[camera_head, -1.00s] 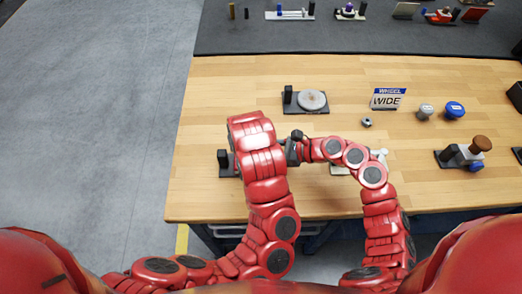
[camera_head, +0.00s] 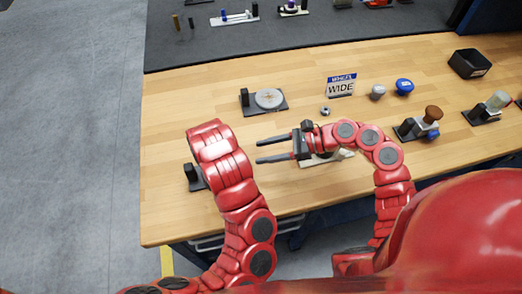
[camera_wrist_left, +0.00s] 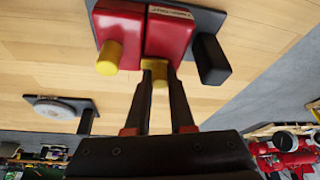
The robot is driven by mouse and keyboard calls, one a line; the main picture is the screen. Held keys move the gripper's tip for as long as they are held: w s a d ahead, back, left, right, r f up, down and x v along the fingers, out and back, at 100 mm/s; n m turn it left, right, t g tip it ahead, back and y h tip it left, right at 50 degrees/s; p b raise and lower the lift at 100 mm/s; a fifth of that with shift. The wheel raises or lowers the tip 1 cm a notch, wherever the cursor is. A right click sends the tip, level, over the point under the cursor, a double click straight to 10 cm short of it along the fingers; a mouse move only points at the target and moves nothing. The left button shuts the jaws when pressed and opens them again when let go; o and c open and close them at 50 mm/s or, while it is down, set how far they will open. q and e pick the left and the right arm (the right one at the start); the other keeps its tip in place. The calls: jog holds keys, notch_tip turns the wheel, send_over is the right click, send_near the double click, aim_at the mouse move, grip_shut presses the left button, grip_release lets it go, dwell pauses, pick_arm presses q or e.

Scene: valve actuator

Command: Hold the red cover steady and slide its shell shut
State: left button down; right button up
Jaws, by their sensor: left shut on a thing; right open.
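The red cover (camera_wrist_left: 170,38) shows in the left wrist view as two red blocks side by side on a dark base plate (camera_wrist_left: 205,18), with a thin seam between them. The left block has a yellow knob (camera_wrist_left: 110,57). A second yellow knob (camera_wrist_left: 160,70) is on the right block. My left gripper (camera_wrist_left: 161,78) is shut on that second knob. In the head view my left arm hides the cover; only a dark part of its base (camera_head: 193,177) shows. My right gripper (camera_head: 272,150) is open and empty, its fingers pointing left toward my left arm, apart from it.
A round grey disc on a dark plate (camera_head: 268,99) stands behind my arms. A "WHEEL WIDE" sign (camera_head: 340,86), a nut (camera_head: 325,111), a grey knob (camera_head: 378,92) and a blue knob (camera_head: 404,87) are to its right. A black bin (camera_head: 469,64) stands farther right.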

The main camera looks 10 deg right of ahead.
pick_arm(q)
jog(key=shift+f, duration=0.15)
jog(key=c, duration=0.7)
grip_release()
